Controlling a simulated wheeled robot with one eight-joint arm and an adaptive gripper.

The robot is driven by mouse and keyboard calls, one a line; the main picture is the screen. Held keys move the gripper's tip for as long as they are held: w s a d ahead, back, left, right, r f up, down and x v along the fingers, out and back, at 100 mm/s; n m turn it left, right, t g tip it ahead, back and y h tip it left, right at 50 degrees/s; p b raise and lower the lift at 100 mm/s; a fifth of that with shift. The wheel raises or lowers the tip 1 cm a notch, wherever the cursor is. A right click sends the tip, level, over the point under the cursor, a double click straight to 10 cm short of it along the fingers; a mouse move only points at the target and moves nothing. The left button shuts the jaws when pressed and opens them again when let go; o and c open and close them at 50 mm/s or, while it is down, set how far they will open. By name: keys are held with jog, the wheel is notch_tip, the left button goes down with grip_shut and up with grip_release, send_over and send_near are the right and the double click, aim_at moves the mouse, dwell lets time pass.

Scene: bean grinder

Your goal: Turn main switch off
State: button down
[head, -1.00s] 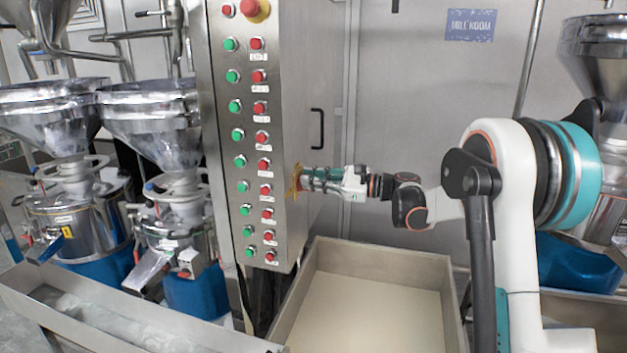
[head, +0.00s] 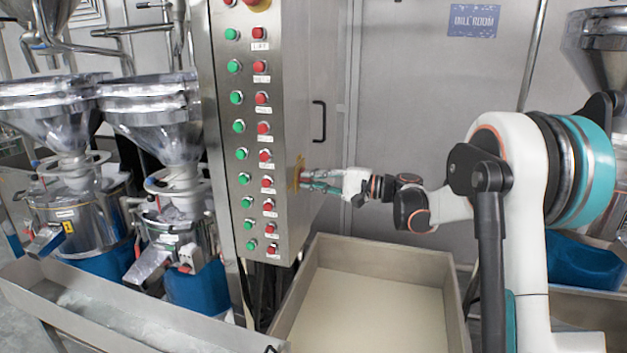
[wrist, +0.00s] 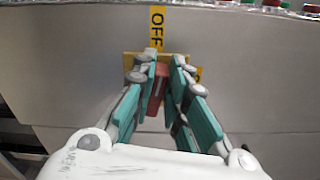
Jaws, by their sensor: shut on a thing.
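The main switch is a red handle (wrist: 158,88) on a yellow plate on the side of the steel control cabinet (head: 290,120). In the wrist view a yellow label (wrist: 157,26) reading OFF sits above the handle. A second yellow label, mostly hidden by a finger, shows to the right of the handle. My gripper (wrist: 161,75) has its teal fingers on both sides of the red handle and is shut on it. In the head view my gripper (head: 308,178) is at the cabinet's side, with the yellow plate (head: 298,170) partly visible at its fingertips.
Rows of green and red buttons (head: 264,128) cover the cabinet's front. A black door handle (head: 319,120) is on its side, above my gripper. An open steel trough (head: 372,310) lies below my arm. Grinders with hoppers (head: 155,115) stand at left.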

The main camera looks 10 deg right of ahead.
jog(key=shift+f+n, duration=0.3)
jog(key=shift+n, duration=0.8)
jog(key=c, duration=1.6)
grip_release()
jog(key=shift+s+d, duration=0.1)
jog(key=v, duration=1.1)
jog(key=shift+s+d, duration=0.2)
jog(key=shift+d, duration=0.15)
jog(key=shift+a, duration=0.1)
